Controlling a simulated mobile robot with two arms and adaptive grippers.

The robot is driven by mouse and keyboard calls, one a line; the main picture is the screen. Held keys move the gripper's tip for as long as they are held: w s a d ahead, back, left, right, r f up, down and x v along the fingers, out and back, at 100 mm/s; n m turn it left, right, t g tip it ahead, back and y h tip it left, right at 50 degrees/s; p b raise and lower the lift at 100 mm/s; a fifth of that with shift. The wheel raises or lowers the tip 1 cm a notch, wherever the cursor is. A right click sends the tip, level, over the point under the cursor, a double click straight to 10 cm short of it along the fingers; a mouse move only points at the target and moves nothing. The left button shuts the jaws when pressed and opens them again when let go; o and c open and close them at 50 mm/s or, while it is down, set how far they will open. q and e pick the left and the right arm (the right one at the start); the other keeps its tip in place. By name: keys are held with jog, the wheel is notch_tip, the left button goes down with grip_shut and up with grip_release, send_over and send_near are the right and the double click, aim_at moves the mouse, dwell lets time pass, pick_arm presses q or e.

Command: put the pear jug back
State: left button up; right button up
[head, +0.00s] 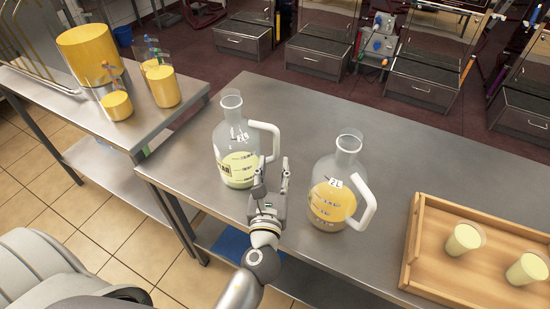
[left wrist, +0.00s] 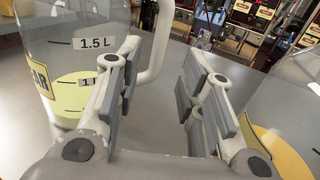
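The pear jug (head: 238,162) is a clear glass jug with pale yellow-green liquid in its lower part. It stands upright on the steel table, its white handle towards the right. My left gripper (head: 272,172) is open and empty, close to the front right of this jug, near the handle. The handle (left wrist: 160,40) shows just beyond the left finger; I cannot tell whether they touch. My right gripper is not in view.
A second jug (head: 332,190) with orange-yellow liquid stands right of my left gripper. A wooden tray (head: 428,235) with two filled cups is at the right. A side table at the left holds several orange-yellow containers. The steel table (head: 300,105) is clear behind the jugs.

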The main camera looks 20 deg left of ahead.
pick_arm(q)
jog(key=shift+b+v, duration=0.4)
jog(key=shift+v, duration=1.35)
